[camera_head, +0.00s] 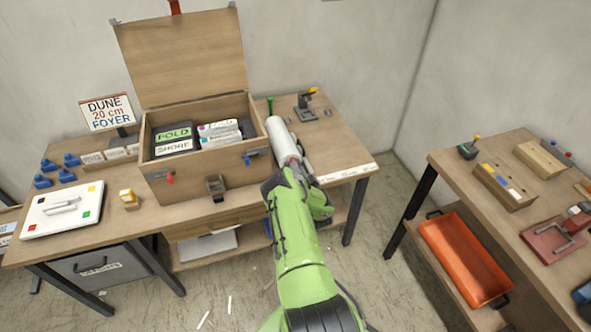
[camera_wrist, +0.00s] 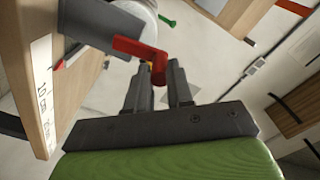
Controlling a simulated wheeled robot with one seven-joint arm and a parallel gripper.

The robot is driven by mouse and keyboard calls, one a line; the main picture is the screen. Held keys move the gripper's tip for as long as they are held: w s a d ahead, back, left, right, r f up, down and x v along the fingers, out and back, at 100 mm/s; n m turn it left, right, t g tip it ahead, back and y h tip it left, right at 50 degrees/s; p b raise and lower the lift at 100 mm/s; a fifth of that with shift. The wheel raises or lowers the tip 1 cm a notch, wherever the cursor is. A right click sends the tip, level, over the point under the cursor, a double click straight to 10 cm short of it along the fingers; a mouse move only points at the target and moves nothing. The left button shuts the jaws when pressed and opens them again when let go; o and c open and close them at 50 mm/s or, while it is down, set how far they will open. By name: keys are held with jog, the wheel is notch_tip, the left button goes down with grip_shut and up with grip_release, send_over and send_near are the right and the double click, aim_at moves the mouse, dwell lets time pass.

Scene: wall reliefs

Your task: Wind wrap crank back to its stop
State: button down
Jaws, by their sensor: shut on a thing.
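The wrap roll (camera_head: 281,138) is a white cylinder lying on the right part of the far table, beside the wooden chest. Its near end is by my gripper (camera_head: 294,163). In the wrist view the red wrap crank (camera_wrist: 133,46) stands out from the end of the white roll (camera_wrist: 142,14). My gripper (camera_wrist: 160,70) is shut on the crank's handle end, with one finger on each side. In the head view my green arm and gripper cover most of the crank.
The open wooden chest (camera_head: 205,179) stands left of the roll. A ruler strip (camera_head: 347,172) runs along the table's front edge. A black stand (camera_head: 306,108) and a green peg (camera_head: 270,105) are behind. A second table (camera_head: 530,215) stands right, across open floor.

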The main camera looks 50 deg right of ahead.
jog(key=shift+s+d+m, duration=0.1)
jog(key=shift+m, duration=0.2)
jog(key=c, duration=1)
grip_release()
jog(key=p+v, duration=1.2)
jog(key=v, duration=0.3)
jog(key=shift+s, duration=0.3)
jog(key=shift+f, duration=0.1)
